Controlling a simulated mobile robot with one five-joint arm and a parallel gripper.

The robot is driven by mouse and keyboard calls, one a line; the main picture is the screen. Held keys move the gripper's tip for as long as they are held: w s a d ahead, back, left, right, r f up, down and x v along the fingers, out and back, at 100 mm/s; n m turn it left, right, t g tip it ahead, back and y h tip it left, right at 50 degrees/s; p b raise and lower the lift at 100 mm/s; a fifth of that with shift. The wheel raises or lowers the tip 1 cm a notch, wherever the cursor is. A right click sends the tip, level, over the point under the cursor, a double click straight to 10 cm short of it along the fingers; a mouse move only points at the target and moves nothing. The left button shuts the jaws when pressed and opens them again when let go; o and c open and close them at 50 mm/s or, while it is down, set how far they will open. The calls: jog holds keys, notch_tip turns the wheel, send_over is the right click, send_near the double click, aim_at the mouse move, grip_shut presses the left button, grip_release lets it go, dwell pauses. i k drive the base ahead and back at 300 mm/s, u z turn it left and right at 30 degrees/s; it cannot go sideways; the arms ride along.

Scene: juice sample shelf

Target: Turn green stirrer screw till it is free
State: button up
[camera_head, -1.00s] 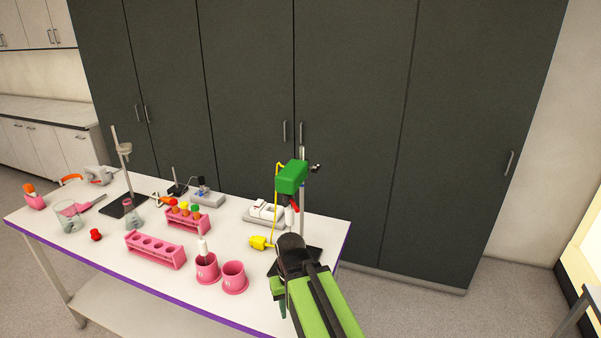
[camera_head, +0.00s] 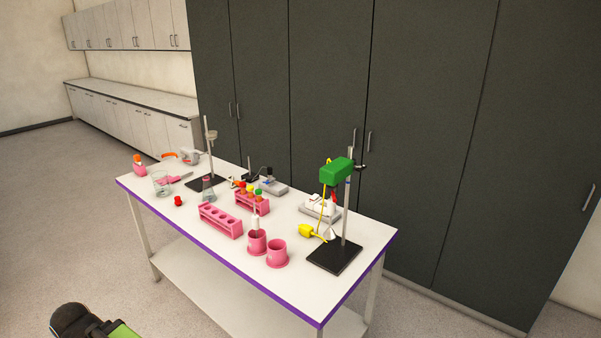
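The green stirrer (camera_head: 337,172) is a green block high on a metal rod (camera_head: 346,215), which stands upright on a black base plate (camera_head: 334,255) at the right end of the table. A small dark clamp or knob (camera_head: 361,167) sits beside the block at the rod. I cannot make out the screw's thread or whether it is loose. A yellow cable runs down from the block to a yellow plug (camera_head: 312,231) on the table. Only part of my black and green arm shows at the bottom left, well away from the stirrer. My gripper is not visible.
The white table (camera_head: 190,225) has a purple edge. Two pink cups (camera_head: 277,254), a pink rack (camera_head: 220,220) and a rack of coloured-capped tubes stand left of the stirrer. A second stand and glassware are farther left. The floor before the table is clear.

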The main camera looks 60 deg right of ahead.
aim_at(359, 168)
jog(key=u, duration=0.3)
jog(key=k, duration=1.15)
jog(key=z, duration=1.35)
jog(key=i, duration=0.5)
jog(key=u, duration=0.25)
